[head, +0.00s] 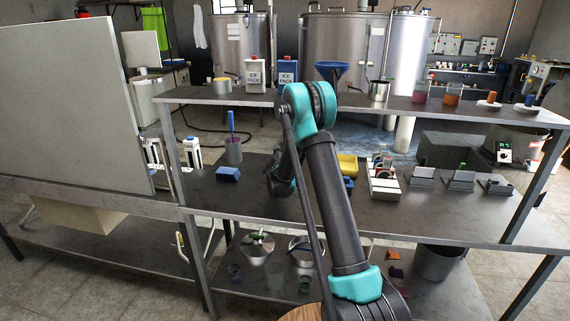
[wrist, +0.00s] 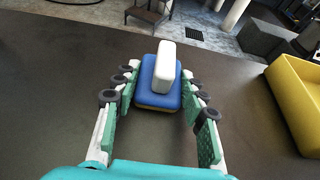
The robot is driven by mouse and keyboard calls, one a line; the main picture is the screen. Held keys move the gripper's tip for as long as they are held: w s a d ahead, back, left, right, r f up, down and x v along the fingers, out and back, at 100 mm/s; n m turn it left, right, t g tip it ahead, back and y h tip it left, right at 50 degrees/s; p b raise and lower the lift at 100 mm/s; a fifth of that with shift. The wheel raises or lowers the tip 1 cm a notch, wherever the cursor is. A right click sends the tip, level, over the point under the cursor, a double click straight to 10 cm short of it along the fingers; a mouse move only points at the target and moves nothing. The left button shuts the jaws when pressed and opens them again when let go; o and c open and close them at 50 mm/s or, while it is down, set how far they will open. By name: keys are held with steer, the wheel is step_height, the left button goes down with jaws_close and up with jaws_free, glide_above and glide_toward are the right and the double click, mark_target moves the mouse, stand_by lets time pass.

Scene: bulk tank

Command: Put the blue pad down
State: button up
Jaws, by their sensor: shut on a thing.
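The blue pad (wrist: 154,101) shows in the wrist view between the tips of my gripper's fingers, with an upright white block-like part (wrist: 164,66) on top. My gripper (wrist: 160,84) is shut on it, with one finger on each side. The dark counter (wrist: 60,75) lies beneath; I cannot tell whether the pad touches it. In the head view, my gripper (head: 280,184) is over the left-middle part of the counter, mostly behind my arm, and I cannot make out the held pad there.
A yellow bin (wrist: 298,102) stands right of my gripper. In the head view, a blue block (head: 228,173) lies to the left, near a cup with a blue-handled tool (head: 233,150). A white-topped device (head: 384,184) stands to the right. An upper shelf (head: 205,96) runs above the counter.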

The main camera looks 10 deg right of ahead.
steer(key=shift+s+f, duration=0.15)
steer(key=shift+f, duration=0.15)
steer(key=o, duration=1.4)
